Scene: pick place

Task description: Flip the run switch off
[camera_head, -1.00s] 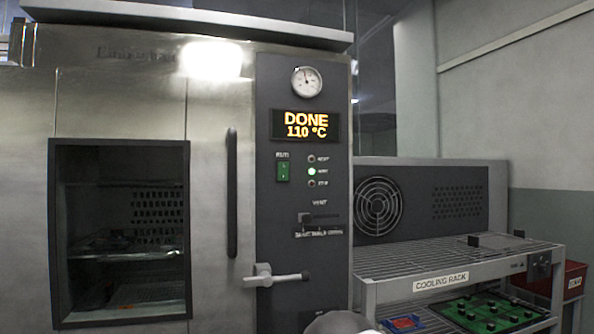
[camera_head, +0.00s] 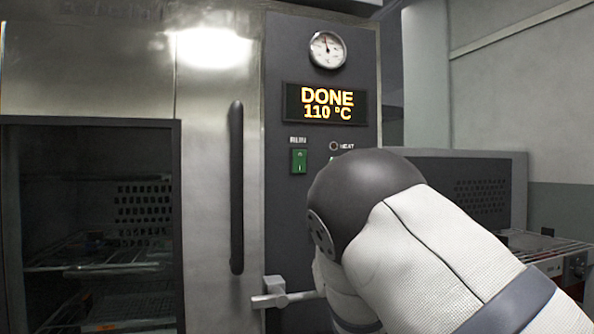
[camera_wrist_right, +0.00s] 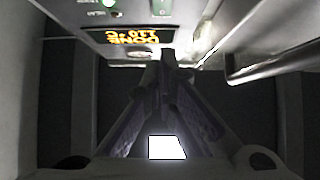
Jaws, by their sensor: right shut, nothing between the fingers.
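The run switch (camera_head: 299,160) is a green rocker on the dark control panel (camera_head: 305,205), below the lit display (camera_head: 325,104) reading DONE 110 °C. In the head view my right arm covers the lower right of the panel and hides its own gripper. In the right wrist view my right gripper (camera_wrist_right: 166,60) is shut and empty, its fingertips close together below the upside-down display (camera_wrist_right: 132,37). My left gripper is not in view.
A long black vertical handle (camera_head: 236,188) stands left of the panel, and a light lever latch (camera_head: 275,292) sticks out below. A round gauge (camera_head: 327,50) is above the display. The oven window (camera_head: 88,123) is at left. The cooling rack (camera_head: 555,245) is partly hidden at right.

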